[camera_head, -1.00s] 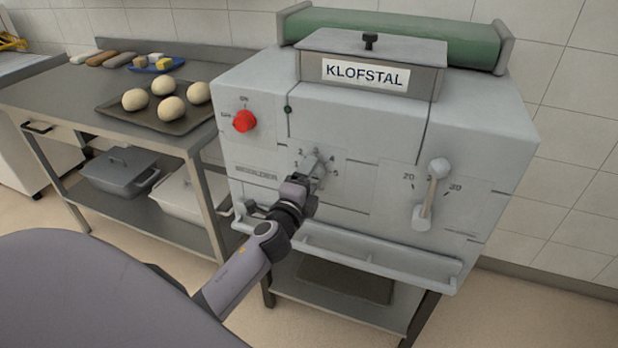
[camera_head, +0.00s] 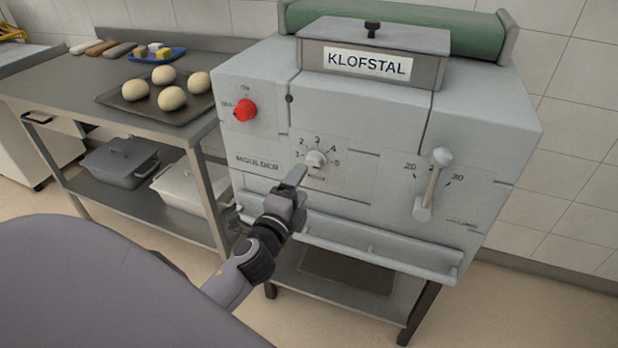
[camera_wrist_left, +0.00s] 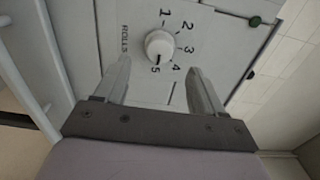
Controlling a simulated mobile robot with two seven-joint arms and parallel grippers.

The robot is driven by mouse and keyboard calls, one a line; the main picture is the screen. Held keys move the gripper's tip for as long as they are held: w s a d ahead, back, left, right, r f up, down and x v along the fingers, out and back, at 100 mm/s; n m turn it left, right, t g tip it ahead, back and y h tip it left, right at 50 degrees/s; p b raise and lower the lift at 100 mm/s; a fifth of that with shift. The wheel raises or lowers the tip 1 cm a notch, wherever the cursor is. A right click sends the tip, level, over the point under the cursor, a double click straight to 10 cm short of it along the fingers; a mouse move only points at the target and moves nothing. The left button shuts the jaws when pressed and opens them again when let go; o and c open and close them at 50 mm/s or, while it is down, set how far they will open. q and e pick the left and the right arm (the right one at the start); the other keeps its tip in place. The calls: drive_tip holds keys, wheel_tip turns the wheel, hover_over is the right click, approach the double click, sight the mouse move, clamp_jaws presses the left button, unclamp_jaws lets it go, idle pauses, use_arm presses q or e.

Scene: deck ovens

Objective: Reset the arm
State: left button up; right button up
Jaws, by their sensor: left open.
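My left gripper (camera_head: 295,178) is in front of the grey KLOFSTAL moulder (camera_head: 400,140), just below and left of its white numbered knob (camera_head: 315,159). In the left wrist view its two fingers (camera_wrist_left: 160,88) are spread apart with nothing between them. The knob (camera_wrist_left: 160,45) shows beyond the fingertips, clear of both, with the numbers 1 to 5 around it. Its dark mark is near the 5 in the wrist view. My right gripper is in no view.
The moulder has a red switch (camera_head: 245,110), a lever (camera_head: 433,184) and a projecting front rail (camera_head: 370,250) below the gripper. A steel table (camera_head: 60,93) at left holds a dark tray (camera_head: 118,103) with several dough balls. Floor shows at right.

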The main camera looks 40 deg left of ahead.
use_arm(q)
drive_tip(key=s+d+f+n+g+h, duration=0.3)
drive_tip(key=s+d+f+n, duration=0.3)
drive_tip(key=s+f, duration=0.2)
drive_tip(key=s+d+f+n+g+h+p, duration=0.1)
drive_tip(key=s+d+f+n+g+h, duration=0.2)
drive_tip(key=s+d+f+n, duration=0.4)
drive_tip(key=s+f+g, duration=0.1)
drive_tip(key=s+f, duration=0.1)
drive_tip(key=s, duration=0.2)
drive_tip(key=shift+s+h, duration=0.15)
drive_tip(key=shift+h, duration=0.15)
